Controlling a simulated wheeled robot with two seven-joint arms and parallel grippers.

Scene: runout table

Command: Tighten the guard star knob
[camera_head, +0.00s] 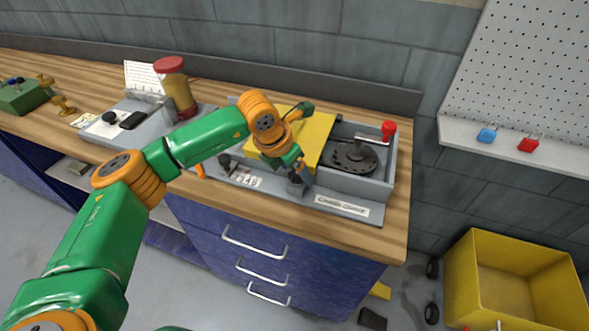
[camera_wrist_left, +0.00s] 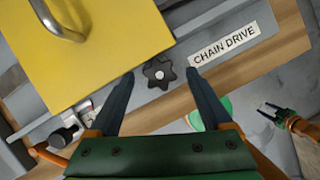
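The black star knob (camera_wrist_left: 159,72) sits on the grey housing beside the yellow guard (camera_wrist_left: 95,50), near the CHAIN DRIVE label (camera_wrist_left: 223,45). My left gripper (camera_wrist_left: 160,78) is open in the left wrist view, with one finger on each side of the knob and gaps showing between. Whether the fingertips are down at knob height is hard to tell. In the head view my left gripper (camera_head: 297,186) points down at the housing's front edge and hides the knob. The yellow guard (camera_head: 312,132) lies behind it. My right gripper (camera_wrist_left: 272,111) shows small in the left wrist view, apart from the housing, its fingers apparently spread.
To the right of the guard is an open grey bay with a dark sprocket (camera_head: 354,156) and a red-knobbed lever (camera_head: 389,131). A black knob (camera_wrist_left: 64,136) stands left of the left gripper. A red-capped cylinder (camera_head: 177,88) stands further left. A yellow crate (camera_head: 480,245) is on the floor.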

